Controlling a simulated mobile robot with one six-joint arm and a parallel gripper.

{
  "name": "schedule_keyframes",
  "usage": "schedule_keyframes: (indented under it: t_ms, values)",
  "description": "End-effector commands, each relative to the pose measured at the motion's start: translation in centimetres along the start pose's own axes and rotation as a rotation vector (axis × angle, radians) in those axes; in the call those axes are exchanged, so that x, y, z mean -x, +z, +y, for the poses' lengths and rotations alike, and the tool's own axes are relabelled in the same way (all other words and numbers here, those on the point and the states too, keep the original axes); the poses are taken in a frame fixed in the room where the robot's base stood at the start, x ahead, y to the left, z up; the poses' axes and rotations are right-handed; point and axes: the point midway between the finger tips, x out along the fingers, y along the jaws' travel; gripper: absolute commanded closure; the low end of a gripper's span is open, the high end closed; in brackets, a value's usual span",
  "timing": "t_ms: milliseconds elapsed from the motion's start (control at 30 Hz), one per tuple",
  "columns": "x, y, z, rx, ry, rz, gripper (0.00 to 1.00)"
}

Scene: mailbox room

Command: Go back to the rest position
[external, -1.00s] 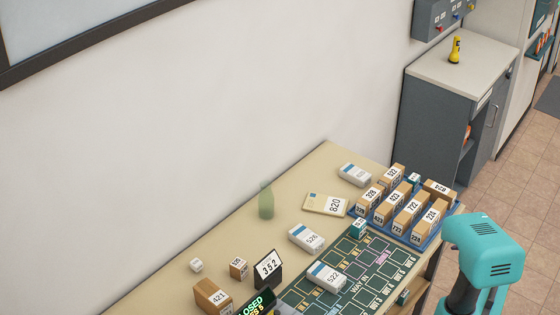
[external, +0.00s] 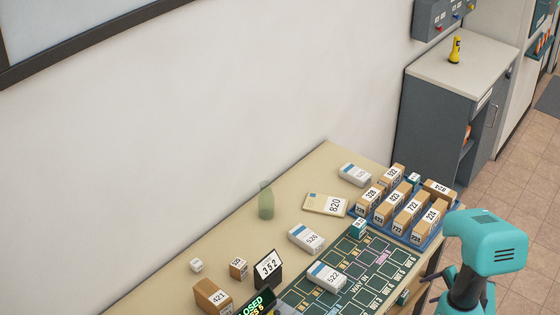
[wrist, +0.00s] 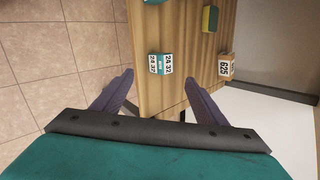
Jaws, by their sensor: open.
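My gripper (wrist: 158,92) is open and empty in the wrist view, with its two dark fingers spread apart. Below and beyond it are the floor and a wooden surface. In the external view my teal arm end is at the lower right, beside the table's right edge, and the dark gripper (external: 450,285) is partly seen beneath it. A small teal and white box (wrist: 160,64) stands on the wooden surface ahead of the fingers, apart from them.
The table (external: 328,160) holds a blue tray (external: 420,244) of numbered boxes, a dark green mat (external: 345,255), white packets and a green bottle (external: 266,200). In the wrist view a box marked 625 (wrist: 226,66) stands at right. Tiled floor (wrist: 40,80) is clear at left.

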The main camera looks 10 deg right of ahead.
Motion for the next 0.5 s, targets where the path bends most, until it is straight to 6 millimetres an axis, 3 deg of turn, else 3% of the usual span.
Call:
schedule_keyframes:
  t_ms: [33,100,500]
  values:
    - [-0.5,1.9,0.1,0.024,0.037,-0.029,0.34]
    - [-1.2,3.9,0.8,0.057,0.088,-0.062,0.34]
    - [-3.3,14.3,5.4,0.257,0.376,-0.243,0.34]
